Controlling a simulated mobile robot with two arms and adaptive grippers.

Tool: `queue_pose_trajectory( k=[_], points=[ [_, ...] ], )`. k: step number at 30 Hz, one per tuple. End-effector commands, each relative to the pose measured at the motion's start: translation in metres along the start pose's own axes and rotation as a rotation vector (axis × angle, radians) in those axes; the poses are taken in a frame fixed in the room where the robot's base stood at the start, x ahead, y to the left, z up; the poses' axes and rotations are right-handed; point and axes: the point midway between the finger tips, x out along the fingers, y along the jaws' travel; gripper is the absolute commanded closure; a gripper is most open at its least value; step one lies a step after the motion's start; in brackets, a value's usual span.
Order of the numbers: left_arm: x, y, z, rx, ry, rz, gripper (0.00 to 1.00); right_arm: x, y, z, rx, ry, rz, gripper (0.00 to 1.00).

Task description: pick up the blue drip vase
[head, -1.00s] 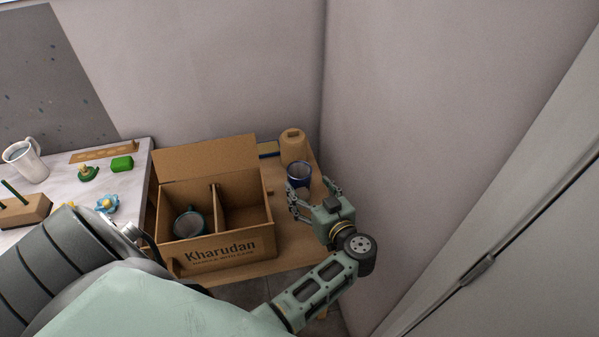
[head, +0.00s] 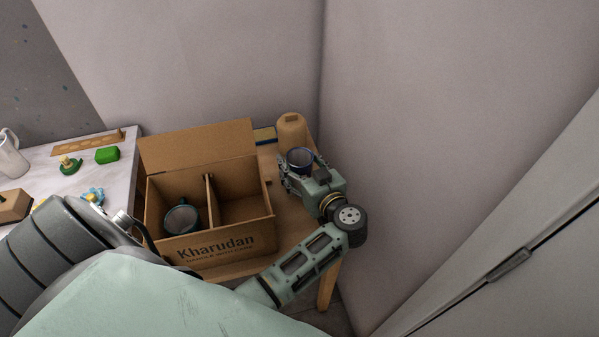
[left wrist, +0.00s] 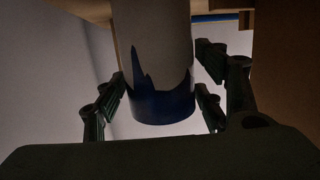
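The blue drip vase (head: 300,157) stands on the small wooden table at the right, with its dark blue rim and open mouth showing. In the left wrist view the vase (left wrist: 160,95) has a pale body with a blue drip band, and it lies between my fingers. My left gripper (head: 299,172) is around the vase and hides its lower part in the head view. In the left wrist view the gripper (left wrist: 163,88) looks open, its fingers on both sides close to the vase, with narrow gaps. My right gripper is not in view.
An open divided cardboard box (head: 225,245) stands left of the vase, a dark mug (head: 181,219) in its left compartment. A tan bottle-like object (head: 291,128) stands close behind the vase. Walls are close behind and right. A white table (head: 115,180) with small items is left.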

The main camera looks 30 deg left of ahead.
Motion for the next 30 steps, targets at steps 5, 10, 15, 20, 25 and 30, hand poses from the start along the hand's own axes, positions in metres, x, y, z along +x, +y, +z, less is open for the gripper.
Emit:
queue_pose_trajectory(
  k=[5,10,15,20,25,30],
  points=[
    [0.000,0.000,0.000,0.000,0.000,0.000,0.55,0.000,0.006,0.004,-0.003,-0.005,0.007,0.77],
    [0.000,0.000,0.001,0.001,0.000,-0.001,0.70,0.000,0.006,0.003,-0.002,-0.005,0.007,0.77],
    [0.000,0.000,-0.001,-0.001,0.002,0.000,0.84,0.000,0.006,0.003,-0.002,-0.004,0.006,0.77],
    [0.000,0.000,-0.001,-0.001,0.002,0.000,0.84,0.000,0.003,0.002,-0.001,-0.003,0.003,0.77],
    [-0.003,0.001,-0.013,-0.004,0.001,0.001,0.84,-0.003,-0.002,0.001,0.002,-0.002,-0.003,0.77],
    [-0.009,0.000,-0.045,-0.006,0.001,0.001,0.85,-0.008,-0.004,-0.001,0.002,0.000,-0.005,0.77]
  ],
)
